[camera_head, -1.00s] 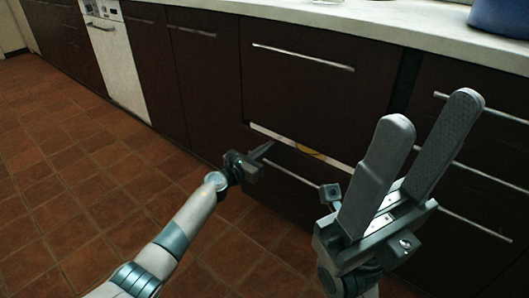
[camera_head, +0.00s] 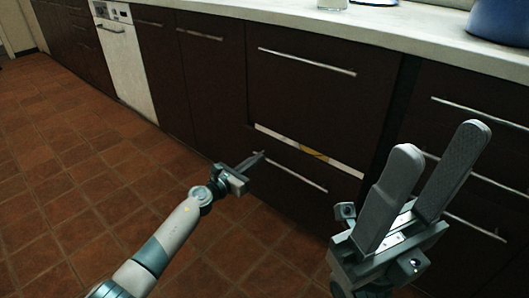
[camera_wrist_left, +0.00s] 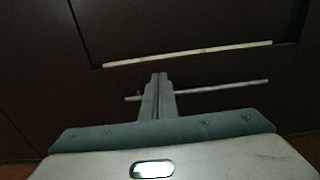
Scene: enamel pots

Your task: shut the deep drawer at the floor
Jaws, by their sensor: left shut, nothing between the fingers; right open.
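The deep drawer (camera_head: 283,188) is the dark brown front low in the cabinet, with a thin bar handle (camera_head: 300,177). It stands slightly open: a narrow pale strip (camera_head: 342,168) with a yellow patch (camera_head: 314,154) shows above its front. My left gripper (camera_head: 261,154) is shut and empty, its fingertips near the left end of that handle. In the left wrist view the fingers (camera_wrist_left: 158,85) overlap the handle (camera_wrist_left: 215,87) near its left end, below the pale strip (camera_wrist_left: 190,53). I cannot tell whether they touch the drawer. My right gripper (camera_head: 432,182) is open and empty, raised in front of the right-hand cabinets.
A dark upper front (camera_head: 320,95) above the drawer is closed. More handled drawers (camera_head: 470,120) are at the right, and a white dishwasher (camera_head: 122,60) is at the left. A blue pot (camera_head: 500,22) stands on the pale counter (camera_head: 420,30). The tiled floor (camera_head: 90,190) is clear at left.

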